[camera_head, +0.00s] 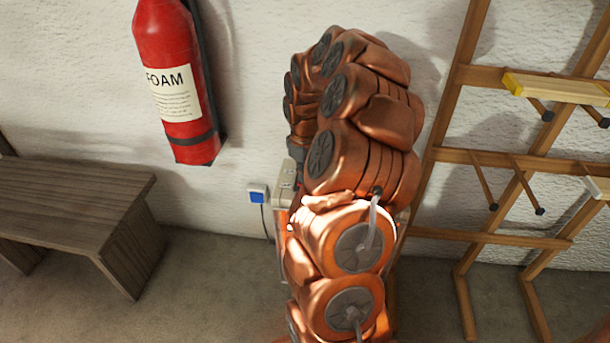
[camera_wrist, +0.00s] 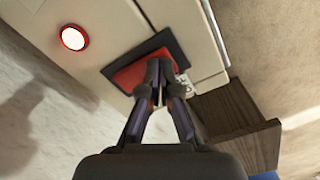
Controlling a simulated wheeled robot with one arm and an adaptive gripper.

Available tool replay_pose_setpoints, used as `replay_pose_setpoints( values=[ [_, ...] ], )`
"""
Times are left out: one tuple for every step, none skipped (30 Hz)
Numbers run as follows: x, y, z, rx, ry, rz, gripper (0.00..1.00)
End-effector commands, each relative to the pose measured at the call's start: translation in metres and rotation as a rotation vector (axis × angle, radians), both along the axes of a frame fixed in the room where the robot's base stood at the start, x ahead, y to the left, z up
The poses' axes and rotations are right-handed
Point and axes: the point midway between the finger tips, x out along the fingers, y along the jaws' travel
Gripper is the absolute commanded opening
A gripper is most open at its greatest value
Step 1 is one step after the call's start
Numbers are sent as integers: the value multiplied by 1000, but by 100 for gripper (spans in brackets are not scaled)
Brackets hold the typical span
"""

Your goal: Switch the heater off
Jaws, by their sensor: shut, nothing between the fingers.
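The heater (camera_wrist: 105,22) is a cream-coloured box that fills the upper part of the wrist view. Its face has a red rocker switch (camera_wrist: 128,76) in a black frame and a round lamp (camera_wrist: 73,38) with a red ring and a bright whitish centre. My gripper (camera_wrist: 157,75) is shut and empty, its fingertips in front of the switch and covering part of it. I cannot tell whether they touch it. In the head view my arm hides the gripper and most of the heater; only a cream edge (camera_head: 286,172) shows.
A blue-and-white wall socket (camera_head: 258,195) with a cable is left of the heater. A wooden bench (camera_head: 75,195) stands at the left, below a red foam extinguisher (camera_head: 178,75) on the wall. A wooden rack (camera_head: 490,160) stands close on the right.

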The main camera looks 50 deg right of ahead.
Motion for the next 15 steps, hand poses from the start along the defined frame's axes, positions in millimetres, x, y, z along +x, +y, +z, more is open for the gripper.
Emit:
replay_pose_setpoints(
  values=[
    [0,0,-1,0,0,0,0],
    [0,0,-1,0,0,0,0],
    [0,0,-2,0,0,0,0],
    [0,0,-2,0,0,0,0],
    [0,0,-2,0,0,0,0],
    [0,0,-3,0,0,0,0],
    [0,0,-3,0,0,0,0],
    [0,0,-4,0,0,0,0],
    [0,0,-3,0,0,0,0],
    [0,0,-3,0,0,0,0],
    [0,0,-3,0,0,0,0],
    [0,0,-2,0,0,0,0],
    [0,0,-1,0,-1,0,0],
    [0,0,0,-1,-1,0,0],
    [0,0,2,-1,-1,0,0]
  ],
)
